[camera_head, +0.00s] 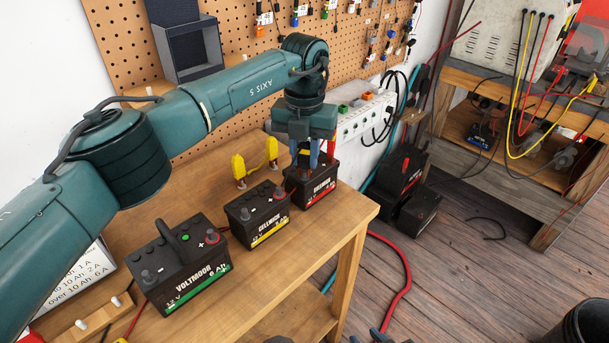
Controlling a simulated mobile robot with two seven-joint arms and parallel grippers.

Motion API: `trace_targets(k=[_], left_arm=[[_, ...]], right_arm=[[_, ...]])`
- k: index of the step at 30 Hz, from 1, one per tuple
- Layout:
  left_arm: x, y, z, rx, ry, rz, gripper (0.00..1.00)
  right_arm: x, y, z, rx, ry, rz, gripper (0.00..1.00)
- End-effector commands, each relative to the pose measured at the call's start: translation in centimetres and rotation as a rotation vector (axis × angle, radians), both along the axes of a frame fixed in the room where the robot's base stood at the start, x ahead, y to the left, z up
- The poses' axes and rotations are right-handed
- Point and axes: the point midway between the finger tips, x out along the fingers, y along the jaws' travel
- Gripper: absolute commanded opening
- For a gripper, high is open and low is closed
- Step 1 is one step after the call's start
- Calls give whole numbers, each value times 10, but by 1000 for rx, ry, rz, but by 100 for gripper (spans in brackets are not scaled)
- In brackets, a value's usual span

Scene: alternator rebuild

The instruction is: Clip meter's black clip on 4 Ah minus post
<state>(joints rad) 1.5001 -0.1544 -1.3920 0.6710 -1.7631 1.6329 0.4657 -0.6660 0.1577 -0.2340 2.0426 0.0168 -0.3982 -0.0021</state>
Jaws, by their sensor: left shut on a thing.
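My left gripper (308,160) reaches down over the red-striped battery (318,196) at the table's right end. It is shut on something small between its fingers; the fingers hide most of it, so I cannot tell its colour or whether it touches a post. The fingers also hide part of this battery's top. A yellow-striped battery (258,214) stands to its left, and a green-striped battery (182,268) marked 6 Ah further left. The small capacity prints on the other two are hard to read. Dark tips at the bottom edge seem to be my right gripper (380,336), mostly out of frame.
A yellow two-ended piece (254,160) stands behind the yellow-striped battery. A white socket panel (364,120) with cables is behind the table. The wooden table (345,218) ends just right of the red-striped battery. A red hose (400,280) lies on the floor.

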Motion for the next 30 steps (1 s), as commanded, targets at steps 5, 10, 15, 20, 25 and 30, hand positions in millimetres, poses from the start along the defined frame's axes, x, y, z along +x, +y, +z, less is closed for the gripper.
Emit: trace_targets(k=[5, 10, 15, 20, 25, 30], left_arm=[[0, 0, 0, 0, 0, 0, 12], [0, 0, 0, 0, 0, 0, 32], [0, 0, 0, 0, 0, 0, 46], [0, 0, 0, 0, 0, 0, 49], [0, 0, 4, 0, 0, 0, 49], [0, 0, 26, 0, -2, 0, 49]], right_arm=[[1, 0, 0, 0, -3, -1, 31], [1, 0, 0, 0, -4, -2, 31], [1, 0, 0, 0, -4, -2, 31], [1, 0, 0, 0, -4, -2, 31], [3, 0, 3, 0, -7, -3, 31], [2, 0, 18, -1, -5, -1, 31]])
